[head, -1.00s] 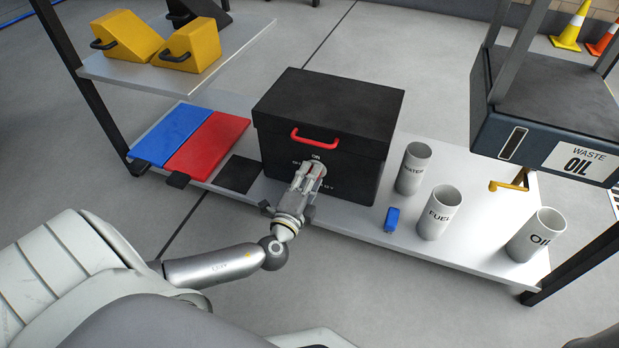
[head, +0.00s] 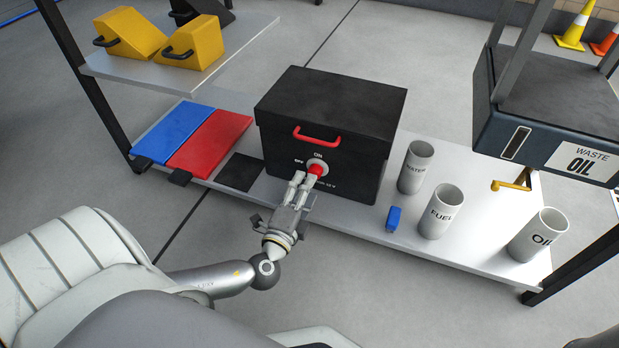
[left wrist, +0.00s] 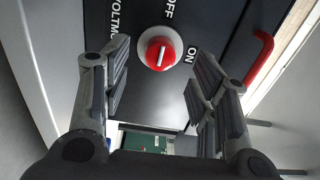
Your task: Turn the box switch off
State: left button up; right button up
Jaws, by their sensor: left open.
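The black box (head: 330,112) stands on the shelf, with a red handle (head: 317,138) on its front. Its round red switch (head: 316,169) sits below the handle. In the left wrist view the switch (left wrist: 160,48) shows a white bar lined up with the OFF label (left wrist: 168,8), while the ON label (left wrist: 191,56) is off to its right side. My left gripper (head: 303,182) is open and empty in front of the switch, backed off from it. In the wrist view its fingers (left wrist: 160,85) stand apart with clear space between them. My right gripper is not seen.
Cups marked WATER (head: 416,168), FUEL (head: 441,212) and OIL (head: 538,235) stand to the right, with a small blue object (head: 394,218) near them. Red (head: 210,144) and blue (head: 172,132) panels lie at left. A waste oil container (head: 545,120) is at the right.

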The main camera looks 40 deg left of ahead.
pick_arm(q)
jog(key=v, duration=0.7)
dwell(0.4)
